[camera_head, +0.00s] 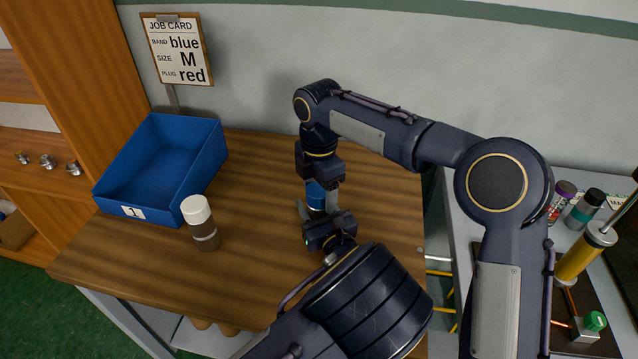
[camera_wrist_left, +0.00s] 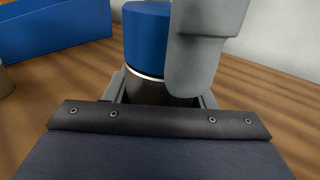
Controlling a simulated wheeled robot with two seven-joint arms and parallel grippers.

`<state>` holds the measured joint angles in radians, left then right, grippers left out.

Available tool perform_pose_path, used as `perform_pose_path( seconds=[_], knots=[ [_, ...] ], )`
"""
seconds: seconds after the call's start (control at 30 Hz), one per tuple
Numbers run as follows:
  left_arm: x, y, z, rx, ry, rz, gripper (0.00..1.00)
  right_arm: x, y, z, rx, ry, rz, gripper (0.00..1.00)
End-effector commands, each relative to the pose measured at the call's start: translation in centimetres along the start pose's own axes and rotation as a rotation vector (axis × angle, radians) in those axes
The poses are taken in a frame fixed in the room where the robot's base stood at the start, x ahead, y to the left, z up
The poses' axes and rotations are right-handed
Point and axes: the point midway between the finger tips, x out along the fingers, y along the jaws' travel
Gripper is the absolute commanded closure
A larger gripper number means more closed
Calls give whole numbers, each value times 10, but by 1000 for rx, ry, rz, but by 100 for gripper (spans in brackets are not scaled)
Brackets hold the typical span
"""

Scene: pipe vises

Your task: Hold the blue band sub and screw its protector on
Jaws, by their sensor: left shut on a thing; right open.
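A dark sub (camera_wrist_left: 160,92) stands upright in my left gripper (camera_head: 322,222), which is shut on it above the wooden table. A blue cap-like piece (camera_wrist_left: 147,40) sits on top of the sub, with a thin pale line where they meet; I cannot tell how tightly it is seated. The blue piece also shows in the head view (camera_head: 315,196). My right gripper (camera_head: 322,188) points down from above and is open around the blue piece. One grey finger of it hides the blue piece's right side in the left wrist view.
A dark cylinder with a white top (camera_head: 201,226) stands left on the table (camera_head: 250,270). Behind it is an empty blue bin (camera_head: 152,165) marked 1. A job card (camera_head: 178,50) reads blue, M, red. Bottles and a yellow cylinder (camera_head: 580,255) stand on the right bench.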

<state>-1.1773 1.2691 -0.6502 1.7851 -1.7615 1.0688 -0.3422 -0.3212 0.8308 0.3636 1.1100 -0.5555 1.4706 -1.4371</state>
Motion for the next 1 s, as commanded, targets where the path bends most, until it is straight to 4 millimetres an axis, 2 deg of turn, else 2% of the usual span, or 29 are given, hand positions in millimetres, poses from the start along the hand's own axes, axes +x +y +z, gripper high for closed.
perform_pose_path(
  seconds=[0.13,0.47,0.5,0.63,0.77,1.0],
  knots=[
    [0,0,0,0,0,0,100,0,0,0,0,0,-1,33],
    [0,0,0,0,0,0,100,0,0,0,0,0,-1,75],
    [0,0,0,0,0,0,100,0,0,0,0,0,-1,77],
    [0,0,0,0,0,0,100,0,0,0,55,-1,-1,78],
    [0,0,0,0,0,0,100,0,0,0,299,-3,-1,78],
    [0,0,0,0,0,0,100,0,0,0,968,-4,1,78]
  ],
)
